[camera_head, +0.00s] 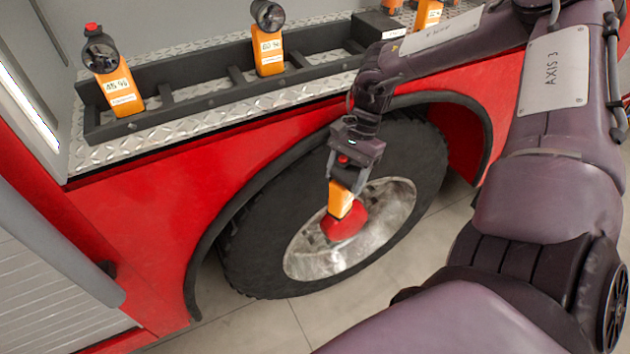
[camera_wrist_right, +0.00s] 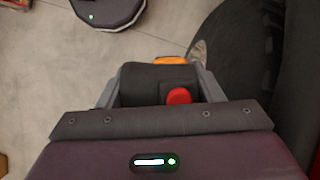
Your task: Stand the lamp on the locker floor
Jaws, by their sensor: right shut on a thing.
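The lamp (camera_head: 341,197) has an orange body and a black head with a red button, which shows in the right wrist view (camera_wrist_right: 179,96). My right gripper (camera_head: 354,168) is shut on the lamp's black head. The orange body hangs below the jaws, slightly tilted, in front of the truck's wheel. The locker floor (camera_head: 190,122) is a silver tread-plate ledge above the red bodywork, higher and further left than the lamp. The jaws hide part of the lamp's head. My left gripper is out of view.
A black rack (camera_head: 205,98) takes up much of the locker floor. The black wheel arch (camera_head: 245,180) and tyre (camera_head: 255,235) are close to the held lamp.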

